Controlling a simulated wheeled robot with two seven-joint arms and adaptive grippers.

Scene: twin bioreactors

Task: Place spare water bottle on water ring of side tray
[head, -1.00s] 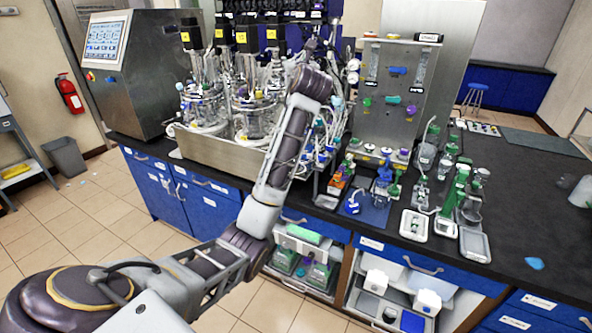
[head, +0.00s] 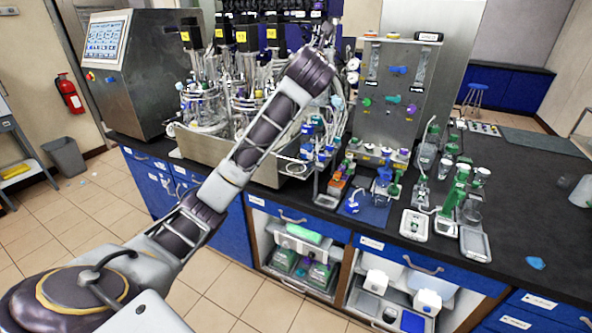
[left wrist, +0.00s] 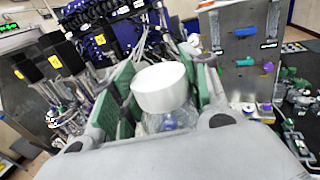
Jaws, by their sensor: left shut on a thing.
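My left gripper (left wrist: 166,78) is shut on a clear bottle (left wrist: 172,121) with a wide white cap (left wrist: 160,88). Its green-padded fingers stand on either side of the bottle, which has something blue on or behind it. In the head view the left gripper (head: 327,34) is small and partly lost against the bioreactor tubing, and the bottle cannot be made out. It is raised in front of the bioreactors, left of the steel gas panel. Several small trays stand on the bench, including a blue one (head: 376,222); I cannot tell which has the water ring. My right gripper is out of view.
The twin bioreactors (head: 246,110) stand in a steel tray (head: 195,146) at the left. The steel gas panel (head: 388,90) rises behind the small trays. Green-topped items and a grey tray (head: 475,243) stand on the right.

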